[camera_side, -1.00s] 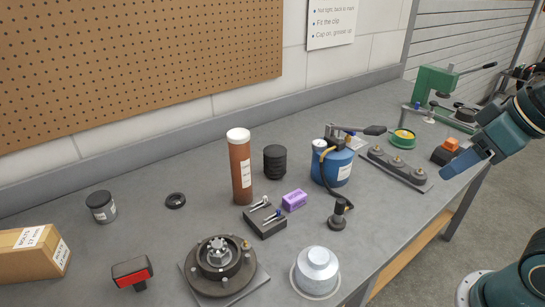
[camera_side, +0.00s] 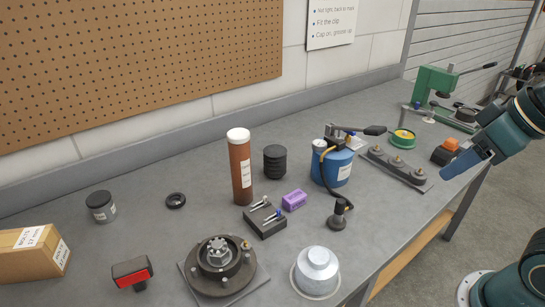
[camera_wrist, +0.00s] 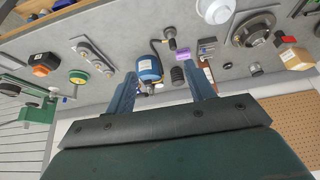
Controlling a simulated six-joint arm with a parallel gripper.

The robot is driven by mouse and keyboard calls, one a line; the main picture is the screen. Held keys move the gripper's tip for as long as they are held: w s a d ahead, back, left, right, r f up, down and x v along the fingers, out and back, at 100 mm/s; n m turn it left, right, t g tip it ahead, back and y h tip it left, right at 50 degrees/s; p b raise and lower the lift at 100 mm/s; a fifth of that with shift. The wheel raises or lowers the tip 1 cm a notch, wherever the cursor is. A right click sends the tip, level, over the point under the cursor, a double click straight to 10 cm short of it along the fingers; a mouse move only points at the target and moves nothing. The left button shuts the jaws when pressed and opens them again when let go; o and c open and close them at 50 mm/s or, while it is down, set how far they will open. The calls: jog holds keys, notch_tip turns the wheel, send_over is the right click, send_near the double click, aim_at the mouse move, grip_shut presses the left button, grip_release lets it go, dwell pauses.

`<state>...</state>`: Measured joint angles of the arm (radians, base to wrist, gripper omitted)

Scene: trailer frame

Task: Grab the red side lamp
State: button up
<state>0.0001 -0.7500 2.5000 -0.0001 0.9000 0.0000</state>
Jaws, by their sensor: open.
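The red side lamp (camera_side: 133,273) is a black block with a red lens on its front. It rests on the grey bench at the front left in the side view, between the cardboard box and the hub. It also shows near the right edge of the wrist view (camera_wrist: 284,39). My gripper (camera_side: 455,168) is above the right end of the bench, far from the red lamp. In the wrist view my gripper (camera_wrist: 161,82) has its two blue fingers wide apart with nothing held between them.
An orange lamp (camera_side: 446,151) sits near my gripper. A cardboard box (camera_side: 30,255) is left of the red lamp.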

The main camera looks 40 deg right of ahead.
jog(key=shift+o, duration=0.8)
jog(key=w+a+r+n+g+y, duration=0.1)
jog(key=w+a+r+n+y, duration=0.2)
jog(key=w+a, duration=0.7)
jog(key=w+a+r+n+g, duration=0.1)
jog(key=w+a+r+n, duration=0.35)
jog(key=w, duration=0.75)
jog(key=w+a+f+n+g, duration=0.1)
jog(key=w+a+f+n, duration=0.2)
jog(key=a+f, duration=0.3)
jog(key=w+a+f+n+g+y, duration=0.1)
jog(key=a+f, duration=0.4)
jog(key=a, duration=0.8)
jog(key=w+a+f+n, duration=0.4)
jog(key=w+a+f, duration=0.1)
jog(key=a, duration=0.5)
jog(key=shift+f+n+g+y, duration=0.3)
jog(key=shift+f+n+g, duration=0.1)
jog(key=shift+f, duration=0.45)
jog(key=shift+a+f, duration=0.1)
